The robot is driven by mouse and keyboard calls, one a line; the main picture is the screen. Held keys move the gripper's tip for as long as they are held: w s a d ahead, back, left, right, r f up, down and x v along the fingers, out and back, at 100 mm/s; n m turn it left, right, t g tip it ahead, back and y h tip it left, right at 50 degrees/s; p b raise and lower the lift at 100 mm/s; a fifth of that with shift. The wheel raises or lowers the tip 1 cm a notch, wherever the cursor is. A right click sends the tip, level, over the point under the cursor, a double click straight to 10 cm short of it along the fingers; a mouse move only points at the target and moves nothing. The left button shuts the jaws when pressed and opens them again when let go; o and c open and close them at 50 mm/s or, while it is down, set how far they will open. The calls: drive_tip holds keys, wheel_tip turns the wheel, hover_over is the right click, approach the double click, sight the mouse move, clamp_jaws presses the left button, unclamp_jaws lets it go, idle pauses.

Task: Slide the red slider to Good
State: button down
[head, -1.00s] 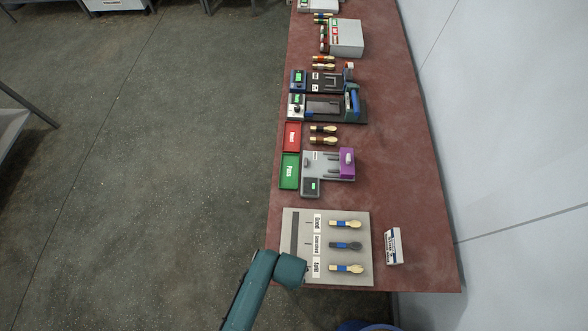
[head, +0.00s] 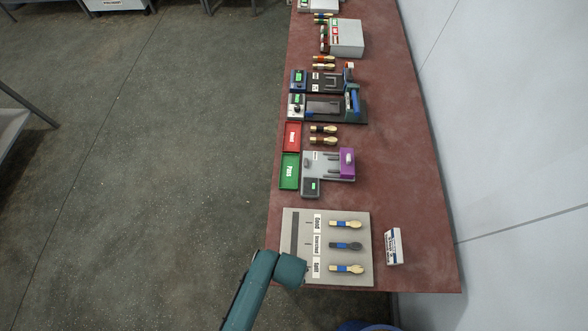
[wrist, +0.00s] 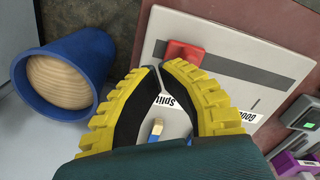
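The red slider (wrist: 183,54) sits in the dark slot (wrist: 245,70) of a pale board (wrist: 213,28), at the slot's Split end, in the wrist view. The Good label (wrist: 245,115) lies toward the slot's other end, at right. My gripper (wrist: 159,68), with black and yellow fingers, has its fingertips together just beside the slider; I cannot tell if they touch it. Nothing shows between the tips. In the head view, the board (head: 345,277) lies at the table's near end, its Good label (head: 317,223) farthest from my arm. My arm hides the slider and gripper there.
Three spoons, one of them dark (head: 346,246), lie on the board. A small white box (head: 393,246) stands to its right. A purple and grey press (head: 347,163) stands beyond the board. A blue bin (wrist: 70,75) with something wooden inside is beside the table.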

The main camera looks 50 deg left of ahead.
idle(0.4)
drive_tip(key=shift+f+b, duration=0.75)
drive_tip(key=shift+f, duration=0.4)
drive_tip(key=shift+w+a+b, duration=1.9)
drive_tip(key=shift+w+a, duration=1.7)
drive_tip(key=shift+a, duration=0.05)
drive_tip(key=shift+w+a+b, duration=3.1)
drive_tip(key=shift+w+a, duration=0.1)
drive_tip(key=shift+a, duration=0.1)
drive_tip(key=shift+s+r+p, duration=0.1)
drive_tip(key=shift+r+p, duration=0.05)
drive_tip(key=shift+p, duration=0.15)
